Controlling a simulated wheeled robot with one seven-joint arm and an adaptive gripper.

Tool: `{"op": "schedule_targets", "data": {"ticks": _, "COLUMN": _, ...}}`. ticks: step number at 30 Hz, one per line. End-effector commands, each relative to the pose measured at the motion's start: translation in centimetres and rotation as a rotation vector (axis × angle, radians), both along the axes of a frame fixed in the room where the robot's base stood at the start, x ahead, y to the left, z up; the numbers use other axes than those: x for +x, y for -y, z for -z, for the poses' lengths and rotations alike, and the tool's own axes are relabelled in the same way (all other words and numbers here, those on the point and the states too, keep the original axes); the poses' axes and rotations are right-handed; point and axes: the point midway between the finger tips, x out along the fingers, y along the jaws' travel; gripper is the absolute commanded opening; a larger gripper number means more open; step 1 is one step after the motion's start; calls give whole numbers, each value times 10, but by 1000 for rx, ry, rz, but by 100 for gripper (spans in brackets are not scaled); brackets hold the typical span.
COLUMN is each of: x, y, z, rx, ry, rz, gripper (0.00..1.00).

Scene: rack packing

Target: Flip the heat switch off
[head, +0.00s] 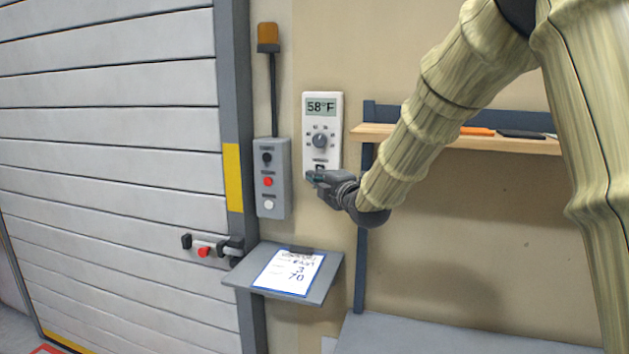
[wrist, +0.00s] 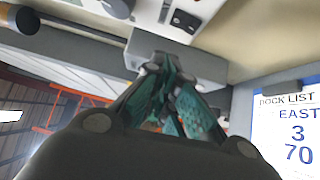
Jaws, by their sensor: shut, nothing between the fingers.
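The white thermostat panel (head: 322,118) is on the wall, with a display reading 58°F and a round grey dial (head: 320,141) below it. A small dark switch (head: 320,167) sits at the bottom of the panel, just above my gripper (head: 314,178). In the wrist view the dark switch (wrist: 185,20) shows on the white panel (wrist: 165,12), beyond the fingertips. My gripper (wrist: 178,80) is shut and empty, with teal finger pads. It is close to the panel's lower edge; I cannot tell whether it touches. The switch's position is too small to read.
A grey control box (head: 272,180) with a red and a white button is left of the thermostat, under an amber lamp (head: 268,36). A sloped shelf (head: 327,268) holds a dock list (head: 289,272) below. A wooden shelf (head: 505,144) is at the right, behind my arm.

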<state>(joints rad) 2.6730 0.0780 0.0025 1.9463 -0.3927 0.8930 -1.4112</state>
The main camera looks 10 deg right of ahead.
Motion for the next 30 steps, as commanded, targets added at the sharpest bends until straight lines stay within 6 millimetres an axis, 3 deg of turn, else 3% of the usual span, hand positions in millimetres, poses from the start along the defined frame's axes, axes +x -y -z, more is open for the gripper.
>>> {"op": "schedule_targets", "data": {"ticks": 6, "x": -32, "y": 10, "z": -2, "rx": -2, "ry": 2, "rz": 2, "gripper": 0}}
{"op": "schedule_targets", "data": {"ticks": 13, "x": -54, "y": 16, "z": -4, "rx": -1, "ry": 1, "rz": 1, "gripper": 0}}
{"op": "schedule_targets", "data": {"ticks": 30, "x": -61, "y": 16, "z": -6, "rx": 0, "ry": 1, "rz": -1, "gripper": 0}}
